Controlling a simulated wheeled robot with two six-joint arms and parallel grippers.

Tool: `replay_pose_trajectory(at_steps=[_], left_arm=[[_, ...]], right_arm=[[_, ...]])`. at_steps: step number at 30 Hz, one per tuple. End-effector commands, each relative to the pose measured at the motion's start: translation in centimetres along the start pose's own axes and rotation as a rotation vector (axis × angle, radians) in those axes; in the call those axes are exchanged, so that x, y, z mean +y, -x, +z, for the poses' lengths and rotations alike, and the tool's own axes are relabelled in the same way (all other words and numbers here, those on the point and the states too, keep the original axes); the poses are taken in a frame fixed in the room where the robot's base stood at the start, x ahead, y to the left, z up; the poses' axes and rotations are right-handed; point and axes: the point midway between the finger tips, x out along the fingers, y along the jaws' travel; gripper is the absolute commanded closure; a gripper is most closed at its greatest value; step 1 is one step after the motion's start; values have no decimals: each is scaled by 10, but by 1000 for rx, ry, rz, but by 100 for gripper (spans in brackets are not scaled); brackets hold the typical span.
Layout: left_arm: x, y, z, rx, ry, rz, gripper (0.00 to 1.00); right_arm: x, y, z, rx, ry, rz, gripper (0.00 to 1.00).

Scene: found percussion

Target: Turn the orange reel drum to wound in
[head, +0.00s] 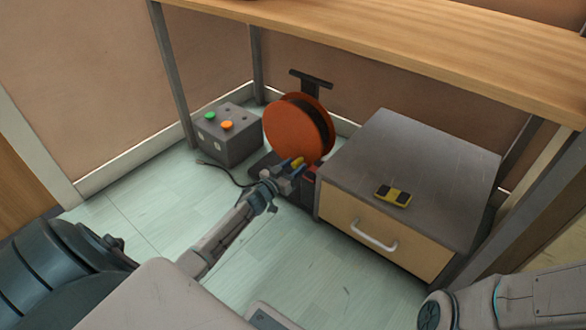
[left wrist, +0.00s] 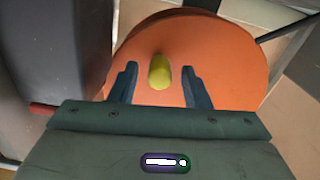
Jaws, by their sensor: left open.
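The orange reel drum (head: 290,128) stands upright on its stand under the wooden table, between a grey box and a drawer cabinet. In the left wrist view the drum's orange face (left wrist: 215,50) fills the upper middle. A yellow handle knob (left wrist: 159,72) sticks out of that face; it also shows low on the drum in the head view (head: 297,163). My left gripper (left wrist: 159,85) is open, its two dark fingers on either side of the knob with gaps, not touching it. In the head view my left gripper (head: 288,172) is at the drum's lower front. My right gripper is not in view.
A grey box (head: 233,146) with green and orange buttons stands left of the drum, with a dark cable on the floor. The drawer cabinet (head: 360,190), close on the right, carries a yellow-and-black device (head: 393,196). The wooden tabletop (head: 400,40) is overhead. Floor (head: 150,215) is clear at left.

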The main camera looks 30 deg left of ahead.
Motion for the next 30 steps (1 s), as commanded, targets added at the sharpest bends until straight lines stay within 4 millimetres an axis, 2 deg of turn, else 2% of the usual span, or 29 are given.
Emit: replay_pose_trajectory(at_steps=[5, 8, 12, 23, 30], left_arm=[[0, 0, 0, 0, 0, 0, 57], [0, 0, 0, 0, 0, 0, 73], [0, 0, 0, 0, 0, 0, 100], [-2, 0, 1, 0, -28, 0, 100], [-10, 0, 7, 0, -146, -1, 100]], right_arm=[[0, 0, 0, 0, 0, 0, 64], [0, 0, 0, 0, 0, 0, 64], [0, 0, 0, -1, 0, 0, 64], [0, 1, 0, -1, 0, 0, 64], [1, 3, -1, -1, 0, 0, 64]])
